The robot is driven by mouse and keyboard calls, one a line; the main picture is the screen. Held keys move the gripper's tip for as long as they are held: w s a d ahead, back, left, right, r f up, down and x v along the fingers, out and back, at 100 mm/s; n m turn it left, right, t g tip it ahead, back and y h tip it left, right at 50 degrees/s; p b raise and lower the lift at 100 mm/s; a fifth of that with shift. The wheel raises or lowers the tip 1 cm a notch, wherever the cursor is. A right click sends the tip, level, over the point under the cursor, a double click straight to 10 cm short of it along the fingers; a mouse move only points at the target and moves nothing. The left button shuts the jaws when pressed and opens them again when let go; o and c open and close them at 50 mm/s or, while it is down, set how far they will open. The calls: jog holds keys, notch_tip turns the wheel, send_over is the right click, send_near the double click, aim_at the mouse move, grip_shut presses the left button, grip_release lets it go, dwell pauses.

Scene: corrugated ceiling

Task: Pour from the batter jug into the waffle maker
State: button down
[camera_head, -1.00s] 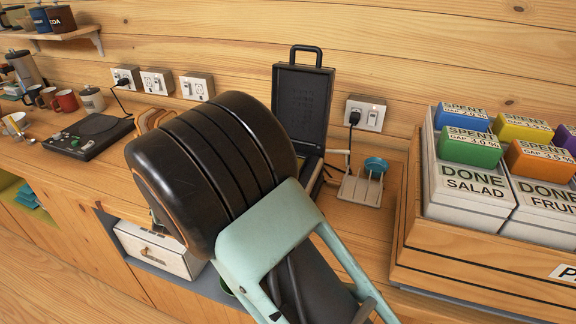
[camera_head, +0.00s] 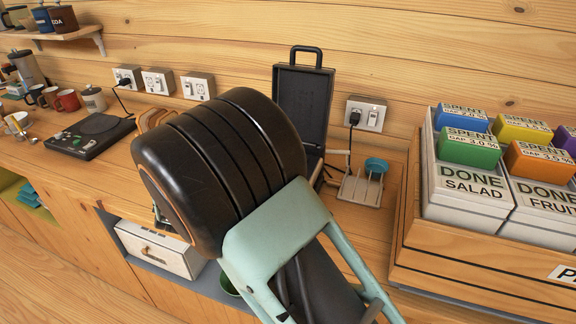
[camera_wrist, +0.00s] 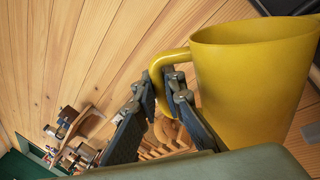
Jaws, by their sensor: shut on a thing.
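The waffle maker (camera_head: 303,95) stands open at the back of the counter in the head view, its dark lid upright against the wall. My arm covers much of its lower part. The yellow batter jug (camera_wrist: 255,85) fills the right of the wrist view. My gripper (camera_wrist: 166,90) is shut on the jug's handle (camera_wrist: 160,72). The jug's inside and any batter are not visible, and I cannot tell its tilt against the counter. In the head view the jug and my fingers are hidden behind my arm.
A small rack with a blue-green cup (camera_head: 376,166) stands just right of the waffle maker. A wooden crate (camera_head: 480,262) with labelled bins fills the right. A black hotplate (camera_head: 92,134) and mugs (camera_head: 66,100) stand left. Wall sockets (camera_head: 366,113) are behind.

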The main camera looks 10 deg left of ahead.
jog(key=shift+d+r+m+t+h+p, duration=0.15)
jog(key=shift+d+r+m, duration=0.45)
jog(key=shift+r+m, duration=0.2)
jog(key=shift+d+r+m+t+h+p, duration=0.1)
jog(key=shift+d+r+m+p, duration=0.1)
jog(key=shift+d+r+m, duration=0.55)
jog(key=shift+d+r+m+t+h+p, duration=0.15)
jog(key=shift+d+r+m, duration=0.25)
jog(key=shift+r+m, duration=0.45)
dwell(5.0)
